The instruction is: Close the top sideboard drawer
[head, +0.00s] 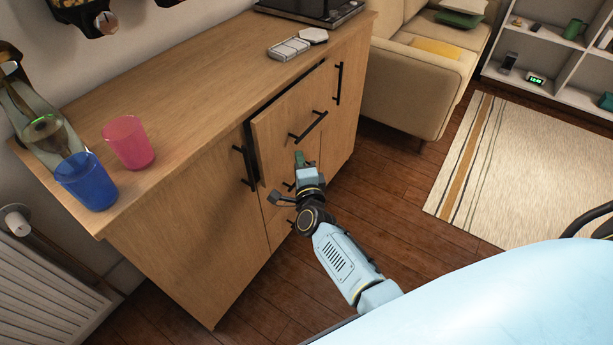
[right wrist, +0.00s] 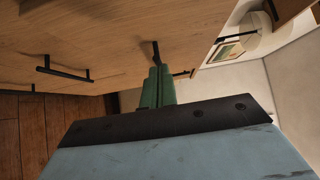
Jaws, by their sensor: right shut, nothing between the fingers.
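The wooden sideboard (head: 190,215) stands along the wall. Its top drawer (head: 275,128) stands out a little, with a dark gap along its top and left edges. The drawer's black bar handle (head: 308,126) runs across its front. My right gripper (head: 300,158) is in front of the drawer, just below and left of the handle, with its green fingers together and empty. I cannot tell whether the fingertips touch the drawer front. In the right wrist view the shut green fingers (right wrist: 157,88) point toward wood fronts with black handles (right wrist: 62,74). My left gripper is not in view.
The wood floor (head: 405,205) in front is clear up to a rug (head: 530,170).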

